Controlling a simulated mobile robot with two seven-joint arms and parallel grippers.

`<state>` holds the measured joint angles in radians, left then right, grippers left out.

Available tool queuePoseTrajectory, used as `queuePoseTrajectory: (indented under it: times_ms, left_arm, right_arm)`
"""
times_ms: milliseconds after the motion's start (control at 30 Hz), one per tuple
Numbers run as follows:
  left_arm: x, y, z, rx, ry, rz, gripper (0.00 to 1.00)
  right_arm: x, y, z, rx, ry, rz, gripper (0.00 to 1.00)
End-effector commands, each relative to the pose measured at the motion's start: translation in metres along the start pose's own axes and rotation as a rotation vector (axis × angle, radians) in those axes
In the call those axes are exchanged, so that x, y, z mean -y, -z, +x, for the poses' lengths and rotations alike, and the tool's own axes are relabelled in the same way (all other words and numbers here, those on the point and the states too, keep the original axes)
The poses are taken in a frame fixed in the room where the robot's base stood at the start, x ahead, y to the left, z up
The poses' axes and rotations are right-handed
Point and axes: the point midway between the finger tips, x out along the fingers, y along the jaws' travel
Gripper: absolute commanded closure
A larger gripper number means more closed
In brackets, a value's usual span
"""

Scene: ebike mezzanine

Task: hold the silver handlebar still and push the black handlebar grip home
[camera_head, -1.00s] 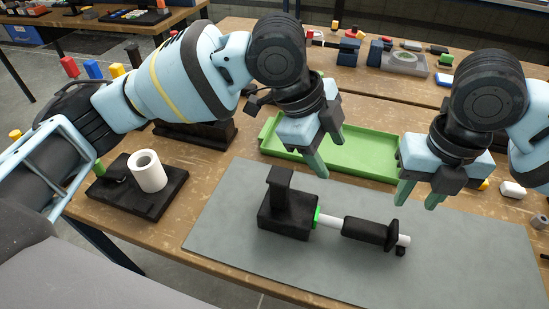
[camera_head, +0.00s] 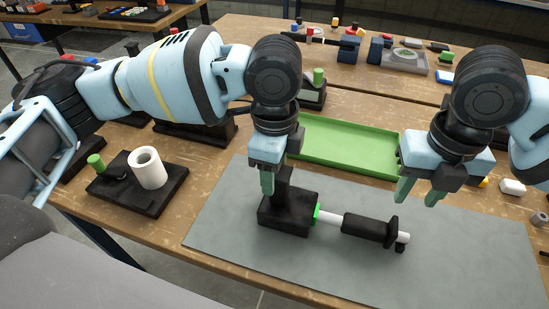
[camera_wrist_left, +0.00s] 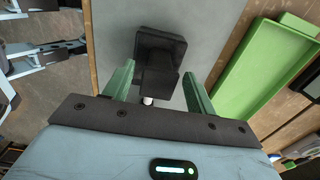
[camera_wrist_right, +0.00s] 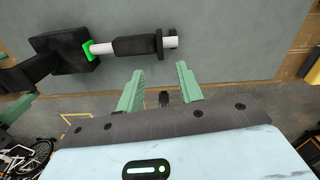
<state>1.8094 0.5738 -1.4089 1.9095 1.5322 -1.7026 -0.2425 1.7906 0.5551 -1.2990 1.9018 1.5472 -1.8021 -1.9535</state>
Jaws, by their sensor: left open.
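The silver handlebar (camera_head: 329,218) lies level, its left end in a black block stand (camera_head: 287,215) with a green ring (camera_head: 316,214) where it comes out. The black handlebar grip (camera_head: 364,228) is around the bar, with bare bar on both sides of it. The bar (camera_wrist_right: 104,48) and grip (camera_wrist_right: 134,45) also show in the right wrist view. My left gripper (camera_head: 268,184) is open, pointing down beside the stand's upright post; in its wrist view the stand (camera_wrist_left: 160,45) shows between and beyond the fingers. My right gripper (camera_head: 418,192) is open and empty, above and behind the grip's flanged end.
A grey mat (camera_head: 215,220) lies under the stand. A green tray (camera_head: 345,147) is behind it. A black base (camera_head: 150,205) with a white cylinder (camera_head: 147,168) stands at the left. The mat's front and right are clear.

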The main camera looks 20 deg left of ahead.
Motion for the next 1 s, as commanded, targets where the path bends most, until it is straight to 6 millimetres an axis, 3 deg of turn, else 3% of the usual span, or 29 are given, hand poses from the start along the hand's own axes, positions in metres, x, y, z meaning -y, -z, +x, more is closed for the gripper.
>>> queuePoseTrajectory:
  times_ms: [200, 400, 800, 1000]
  left_arm:
    - [-0.001, 0.0, 0.033, 0.001, -0.003, 0.001, 0.44]
    - [0.0, 0.0, 0.052, -0.001, 0.0, 0.0, 0.44]
    - [0.0, 0.0, 0.059, -0.001, 0.0, 0.0, 0.44]
    - [0.0, 0.0, 0.059, -0.001, 0.0, 0.0, 0.7]
  right_arm:
    - [0.0, 0.0, 0.0, 0.0, 0.0, 0.0, 0.64]
    - [0.0, 0.0, 0.0, 0.0, 0.0, 0.0, 0.64]
    - [0.0, 0.0, 0.0, 0.0, 0.0, 0.0, 0.64]
    - [0.0, 0.0, 0.0, 0.0, 0.0, 0.0, 0.64]
